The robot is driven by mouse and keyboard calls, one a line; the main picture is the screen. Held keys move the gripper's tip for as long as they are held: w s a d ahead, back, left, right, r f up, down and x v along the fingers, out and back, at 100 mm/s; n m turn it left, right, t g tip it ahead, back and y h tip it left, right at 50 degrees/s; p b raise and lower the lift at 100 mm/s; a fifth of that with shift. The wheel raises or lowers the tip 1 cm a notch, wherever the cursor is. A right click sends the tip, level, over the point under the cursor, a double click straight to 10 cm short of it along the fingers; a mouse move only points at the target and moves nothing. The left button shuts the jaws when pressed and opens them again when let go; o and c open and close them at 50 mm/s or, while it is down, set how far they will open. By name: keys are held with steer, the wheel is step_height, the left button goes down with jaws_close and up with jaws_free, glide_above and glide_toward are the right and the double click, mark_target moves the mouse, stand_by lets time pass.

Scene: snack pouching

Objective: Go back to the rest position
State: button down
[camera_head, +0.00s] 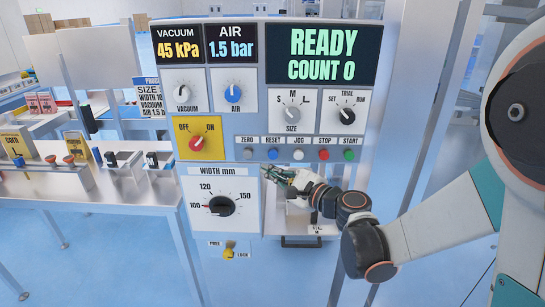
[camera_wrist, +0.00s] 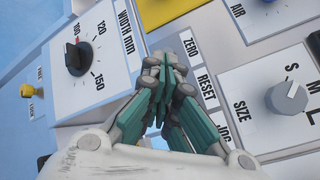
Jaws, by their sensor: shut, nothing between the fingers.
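My gripper (camera_head: 274,172) is in front of the machine panel, just right of the width dial (camera_head: 221,205) and below the row of push buttons. In the wrist view my gripper (camera_wrist: 160,75) has its teal fingers together and holds nothing. The control panel (camera_head: 262,110) fills the middle of the head view. Its display (camera_head: 321,54) reads READY, COUNT 0. The width dial (camera_wrist: 76,57) points near 100. I cannot tell whether the fingertips touch the panel.
The panel carries a vacuum knob (camera_head: 183,92), an air knob (camera_head: 233,94), a size knob (camera_head: 292,115) and a red on/off switch (camera_head: 197,143). A yellow lock knob (camera_head: 229,253) sits low. A metal side table (camera_head: 110,190) stands at left. Blue floor is clear.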

stand_by(0.3)
steer(key=s+d+f+n+g+h, duration=0.1)
steer(key=s+d+n+h, duration=0.3)
steer(key=s, duration=0.5)
steer(key=s+d+n+g+h, duration=0.2)
steer(key=s+d+n+h, duration=0.2)
steer(key=s+d+n, duration=0.3)
steer(key=s+d+f+n+g+h, duration=0.1)
steer(key=s+d+n+h, duration=0.3)
steer(key=s, duration=0.7)
steer(key=d+n+g, duration=0.1)
steer(key=d+n, duration=0.1)
steer(key=d, duration=0.2)
steer(key=shift+s+d+f, duration=0.25)
steer(key=shift+s+f, duration=0.05)
steer(key=shift+s, duration=0.1)
